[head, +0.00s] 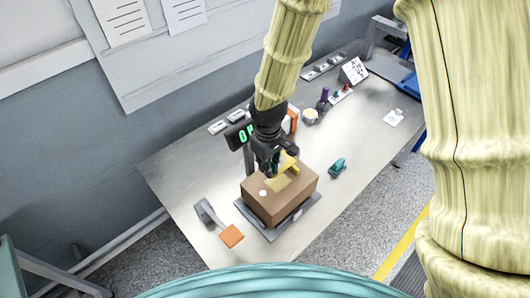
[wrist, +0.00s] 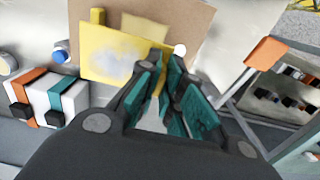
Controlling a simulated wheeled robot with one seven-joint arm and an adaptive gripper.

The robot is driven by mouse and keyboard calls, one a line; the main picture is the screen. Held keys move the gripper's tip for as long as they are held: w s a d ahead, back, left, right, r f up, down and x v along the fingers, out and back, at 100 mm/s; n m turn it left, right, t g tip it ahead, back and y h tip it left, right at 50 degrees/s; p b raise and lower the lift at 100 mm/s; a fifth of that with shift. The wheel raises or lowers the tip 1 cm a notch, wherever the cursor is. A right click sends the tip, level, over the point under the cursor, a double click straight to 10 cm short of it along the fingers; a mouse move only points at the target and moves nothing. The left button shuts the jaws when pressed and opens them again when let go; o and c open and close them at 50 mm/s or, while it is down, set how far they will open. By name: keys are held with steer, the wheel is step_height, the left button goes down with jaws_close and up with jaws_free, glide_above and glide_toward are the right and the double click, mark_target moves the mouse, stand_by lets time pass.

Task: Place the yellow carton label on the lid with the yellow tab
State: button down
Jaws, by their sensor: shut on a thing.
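A brown carton (head: 283,205) sits on a grey plate on the bench. Its lid (wrist: 197,22) bears a pale yellow patch (head: 275,184) and a white dot (head: 263,193); the dot also shows in the wrist view (wrist: 180,49). My gripper (head: 277,170) is over the lid's far part. In the wrist view, my gripper (wrist: 163,75) is shut on a yellow piece of the yellow carton label (wrist: 112,52).
A grey plate (head: 305,214) lies under the carton. A grey-handled tool with an orange block (head: 232,236) lies left of it, a teal item (head: 338,165) right. A green-digit display (head: 242,133) and a purple bottle (head: 323,98) stand behind. The bench's right front is clear.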

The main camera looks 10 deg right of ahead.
mark_target(269, 189)
steer(key=shift+s+d+f+b, duration=0.1)
steer(key=shift+s+f+b, duration=0.25)
steer(key=shift+s+b, duration=0.4)
steer(key=shift+s+f+b, duration=0.3)
steer(key=shift+s+b, duration=0.15)
steer(key=shift+s, duration=0.45)
steer(key=w+f+b, duration=0.1)
steer(key=f, duration=0.1)
steer(key=w+f, duration=0.1)
steer(key=f, duration=0.1)
steer(key=shift+w+b, duration=0.35)
steer(key=shift+b, duration=0.05)
steer(key=shift+f+b, duration=0.25)
steer(key=shift+b, duration=0.05)
steer(key=shift+s+f, duration=0.1)
steer(key=shift+s, duration=0.7)
steer(key=shift+w+f, duration=0.2)
steer(key=shift+w, duration=0.35)
steer(key=shift+s+r+b, duration=0.15)
steer(key=shift+s+b, duration=0.15)
steer(key=shift+s, duration=0.05)
steer(key=shift+w+f, duration=0.2)
steer(key=shift+f, duration=0.15)
